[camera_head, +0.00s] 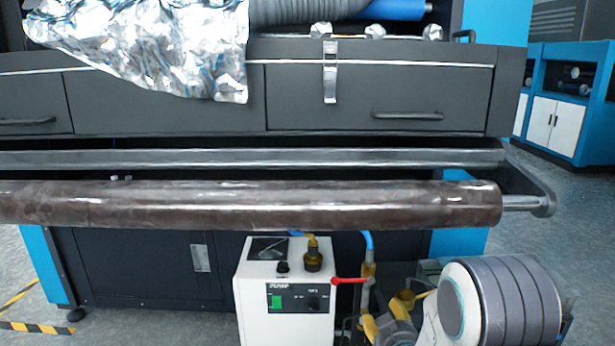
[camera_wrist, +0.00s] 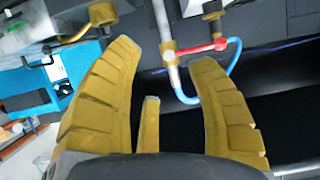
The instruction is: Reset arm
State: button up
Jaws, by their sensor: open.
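My gripper (camera_wrist: 155,55) is open and empty in the wrist view, its yellow segmented fingers spread with nothing between their pads. A pipe with a red valve handle (camera_wrist: 205,47) and a blue hose (camera_wrist: 232,62) shows beyond the fingertips. In the head view my arm is at the bottom right, with its yellow fingers partly hidden beside the pump. The red handle (camera_head: 350,281) points sideways from the white pump unit (camera_head: 262,300) toward the pipe.
A long dark roller (camera_head: 250,205) spans the machine (camera_head: 160,100) above the pump, with a thinner metal bar (camera_head: 250,158) behind it. Crumpled silver foil (camera_head: 190,50) hangs over the drawers. Open grey floor (camera_head: 575,215) lies to the right, before blue cabinets (camera_head: 560,105).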

jog(key=s+r+g+p, duration=0.3)
jog(key=s+r+p, duration=0.45)
jog(key=r, duration=0.45)
jog(key=s+r+g+p, duration=0.3)
jog(key=s+r+p, duration=0.3)
jog(key=r+p, duration=0.4)
jog(key=s+r+g+p, duration=0.4)
jog(key=s+r+p, duration=0.6)
jog(key=s+r, duration=0.5)
jog(key=shift+s+g+p, duration=0.3)
jog(key=shift+s+p, duration=0.1)
jog(key=shift+s, duration=1.2)
jog(key=shift+a+r, duration=0.1)
jog(key=shift+c, duration=0.4)
